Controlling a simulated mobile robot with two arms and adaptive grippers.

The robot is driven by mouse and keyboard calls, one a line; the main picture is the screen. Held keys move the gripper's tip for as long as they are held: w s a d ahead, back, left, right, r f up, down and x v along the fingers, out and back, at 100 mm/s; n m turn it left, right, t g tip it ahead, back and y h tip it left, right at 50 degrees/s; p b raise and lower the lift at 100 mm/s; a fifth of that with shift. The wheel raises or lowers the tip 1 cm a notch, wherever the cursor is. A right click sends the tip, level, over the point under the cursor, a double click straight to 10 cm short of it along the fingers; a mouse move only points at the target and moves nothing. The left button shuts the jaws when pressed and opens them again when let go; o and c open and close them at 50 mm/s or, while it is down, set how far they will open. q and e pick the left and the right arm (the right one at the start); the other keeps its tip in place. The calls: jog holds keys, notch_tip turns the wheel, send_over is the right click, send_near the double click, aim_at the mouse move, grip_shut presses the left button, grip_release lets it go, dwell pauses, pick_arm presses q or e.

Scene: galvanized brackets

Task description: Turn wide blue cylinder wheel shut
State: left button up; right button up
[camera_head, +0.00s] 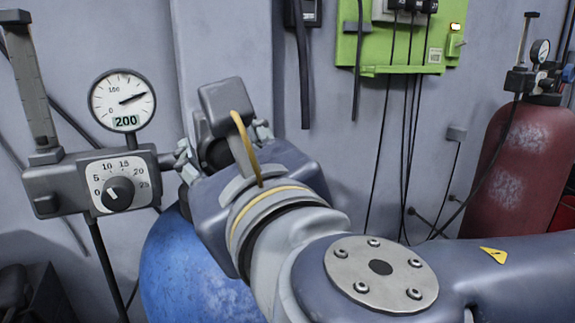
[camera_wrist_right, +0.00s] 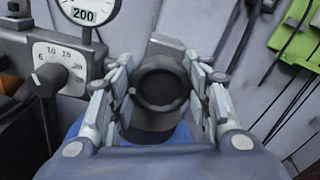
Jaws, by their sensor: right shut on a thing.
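The wide blue cylinder (camera_head: 185,275) stands at the lower middle of the head view, partly hidden behind my right arm. Its dark round wheel (camera_wrist_right: 162,88) sits at the top of the valve in the right wrist view. In the head view the wheel (camera_head: 214,153) is mostly hidden by my wrist. My right gripper (camera_wrist_right: 160,80) is shut on the wheel, with one finger on each side of it. It also shows from behind in the head view (camera_head: 222,142). My left gripper is not in view.
A regulator with a dial (camera_head: 118,193) and a round gauge (camera_head: 123,100) marked 200 is close left of the gripper. A red cylinder (camera_head: 512,165) stands at the right. A green panel (camera_head: 400,40) with hanging cables is on the grey wall behind.

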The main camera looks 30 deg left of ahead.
jog(key=m+b, duration=0.2)
jog(key=m, duration=0.1)
jog(key=m+b, duration=0.1)
jog(key=shift+f+m+b, duration=0.25)
jog(key=shift+m+b, duration=0.05)
jog(key=shift+b, duration=0.05)
jog(key=m+b, duration=0.4)
jog(key=m, duration=0.1)
jog(key=shift+m, duration=0.3)
jog(key=m+b, duration=0.3)
jog(key=m, duration=0.2)
jog(key=shift+w+b, duration=0.1)
jog(key=shift+b, duration=0.25)
jog(key=m+b, duration=0.2)
jog(key=m, duration=0.3)
jog(key=shift+r+b, duration=0.1)
jog(key=shift+b, duration=0.25)
jog(key=shift+d, duration=0.1)
jog(key=o, duration=1.1)
